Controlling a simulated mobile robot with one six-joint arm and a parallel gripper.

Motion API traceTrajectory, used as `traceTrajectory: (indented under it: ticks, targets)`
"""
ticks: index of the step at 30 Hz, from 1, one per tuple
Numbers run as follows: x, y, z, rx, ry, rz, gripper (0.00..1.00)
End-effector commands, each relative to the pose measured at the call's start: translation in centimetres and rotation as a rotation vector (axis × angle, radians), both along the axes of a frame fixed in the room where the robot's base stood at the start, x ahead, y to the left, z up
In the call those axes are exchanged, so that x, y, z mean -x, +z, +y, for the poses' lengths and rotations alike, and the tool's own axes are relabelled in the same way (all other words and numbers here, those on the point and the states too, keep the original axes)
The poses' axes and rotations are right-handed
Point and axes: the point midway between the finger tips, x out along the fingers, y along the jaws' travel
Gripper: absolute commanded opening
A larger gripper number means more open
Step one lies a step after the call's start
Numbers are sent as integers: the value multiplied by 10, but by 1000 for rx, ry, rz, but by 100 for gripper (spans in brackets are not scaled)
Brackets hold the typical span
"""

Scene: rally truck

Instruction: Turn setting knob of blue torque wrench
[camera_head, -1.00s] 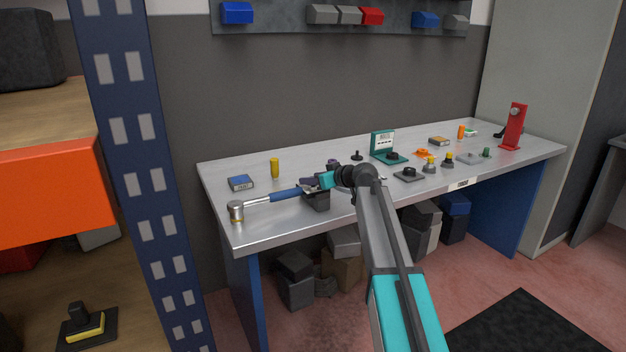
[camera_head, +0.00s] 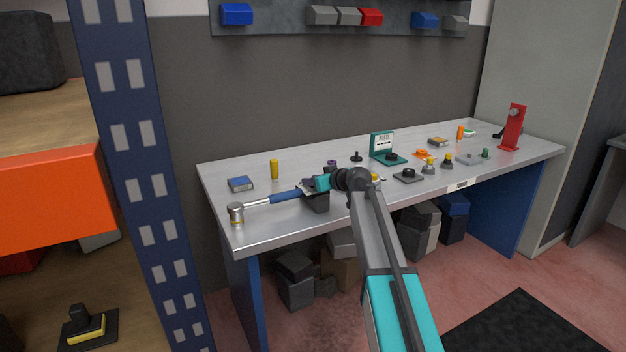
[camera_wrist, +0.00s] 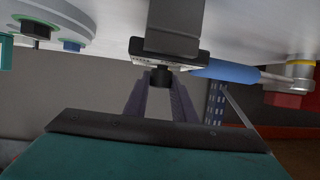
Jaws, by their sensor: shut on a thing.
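The torque wrench has a blue handle (camera_head: 285,197) and a silver head at the bench's front left. In the wrist view its blue grip (camera_wrist: 225,72) runs right to the head. A dark block (camera_head: 317,202) carries its near end, and it also shows in the wrist view (camera_wrist: 172,28). A small black knob (camera_wrist: 161,80) sits at the end of the wrench, beside the block. My gripper (camera_wrist: 161,86) is shut on this knob, one finger on each side. In the head view my gripper (camera_head: 309,185) is partly hidden by my wrist.
A blue-sided box (camera_head: 240,184) and a yellow cylinder (camera_head: 274,169) stand behind the wrench. Dark boxes lie under the bench.

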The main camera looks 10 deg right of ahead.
Motion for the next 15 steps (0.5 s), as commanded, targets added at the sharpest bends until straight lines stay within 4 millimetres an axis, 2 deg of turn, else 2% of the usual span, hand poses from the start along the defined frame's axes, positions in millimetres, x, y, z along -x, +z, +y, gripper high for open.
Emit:
traceTrajectory:
  ticks: [15]
  targets:
    - [1,2,3,2,-181,1,1]
